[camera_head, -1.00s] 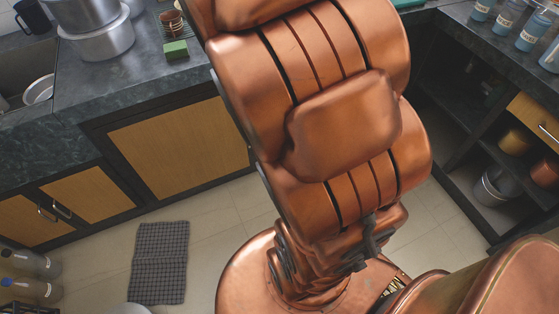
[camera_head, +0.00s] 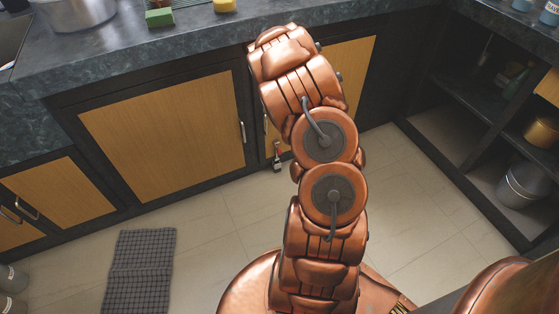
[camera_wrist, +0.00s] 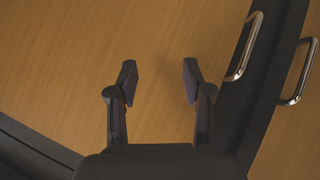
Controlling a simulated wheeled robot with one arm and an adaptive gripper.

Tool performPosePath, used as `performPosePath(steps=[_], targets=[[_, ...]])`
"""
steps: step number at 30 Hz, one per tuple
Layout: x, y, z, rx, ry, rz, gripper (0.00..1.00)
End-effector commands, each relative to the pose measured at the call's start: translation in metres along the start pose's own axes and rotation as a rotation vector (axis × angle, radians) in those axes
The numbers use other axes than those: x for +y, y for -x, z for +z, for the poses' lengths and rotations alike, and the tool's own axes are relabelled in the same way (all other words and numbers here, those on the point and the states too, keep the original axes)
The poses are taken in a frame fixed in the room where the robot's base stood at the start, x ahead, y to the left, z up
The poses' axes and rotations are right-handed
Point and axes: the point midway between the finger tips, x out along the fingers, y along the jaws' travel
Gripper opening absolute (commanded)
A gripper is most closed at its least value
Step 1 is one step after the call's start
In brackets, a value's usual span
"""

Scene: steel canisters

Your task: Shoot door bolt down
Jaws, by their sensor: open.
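A small bolt-like fitting (camera_head: 277,155), metal with a red part, sits low on the cabinet front just left of my arm in the head view. Whether it is up or down is too small to tell. It is not seen in the wrist view. My gripper (camera_wrist: 159,82) is open and empty in the wrist view, its two dark fingers apart before a wooden cabinet door (camera_wrist: 90,60). In the head view my arm hides the gripper. A chrome handle (camera_wrist: 243,47) is right of the fingers, with a second handle (camera_wrist: 298,72) beyond it across a dark gap.
The stone counter edge (camera_head: 150,75) runs above the cabinet doors (camera_head: 165,130). A green sponge (camera_head: 159,17) and a pot (camera_head: 75,10) stand on it. Open shelves (camera_head: 460,110) with pots are at right.

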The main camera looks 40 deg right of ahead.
Motion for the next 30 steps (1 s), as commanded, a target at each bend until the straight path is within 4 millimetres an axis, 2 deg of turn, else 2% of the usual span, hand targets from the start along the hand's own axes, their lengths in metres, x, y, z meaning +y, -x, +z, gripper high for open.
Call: performPosePath(steps=[1,6,15,19,24,30], targets=[[-0.009,-0.025,0.026,0.022,-0.007,-0.011,0.50],[-0.035,-0.075,0.070,0.140,-0.035,-0.055,0.50],[-0.091,-0.136,0.141,0.374,-0.146,-0.131,0.50],[-0.117,-0.151,0.165,0.489,-0.218,-0.156,0.50],[-0.141,-0.158,0.187,0.627,-0.314,-0.170,0.50],[-0.152,-0.156,0.195,0.728,-0.385,-0.167,0.50]])
